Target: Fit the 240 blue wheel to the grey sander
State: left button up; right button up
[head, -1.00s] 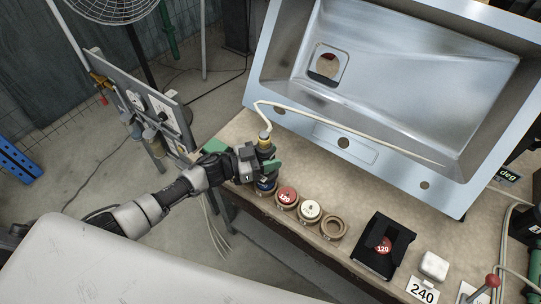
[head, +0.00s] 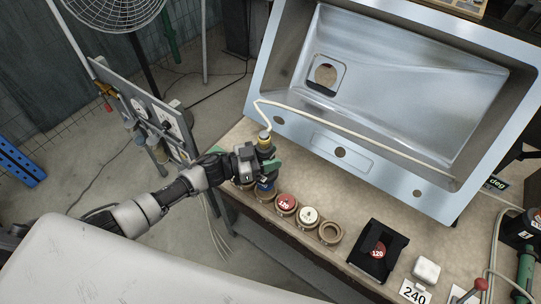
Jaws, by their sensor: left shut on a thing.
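The sander's body is mostly hidden by the gripper. My right gripper is not in view.
A red 120 wheel (head: 287,202), a white wheel (head: 308,214) and an empty ring holder (head: 330,232) stand to the right. A black holder (head: 362,262) shows a red 120 disc. A "240" card (head: 415,293) lies at the front. The steel sink (head: 400,90) fills the back.

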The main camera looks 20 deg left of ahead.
aim_at(271, 148)
pick_arm(q)
jog(key=shift+r+p, duration=1.45)
jog(key=shift+r, duration=0.45)
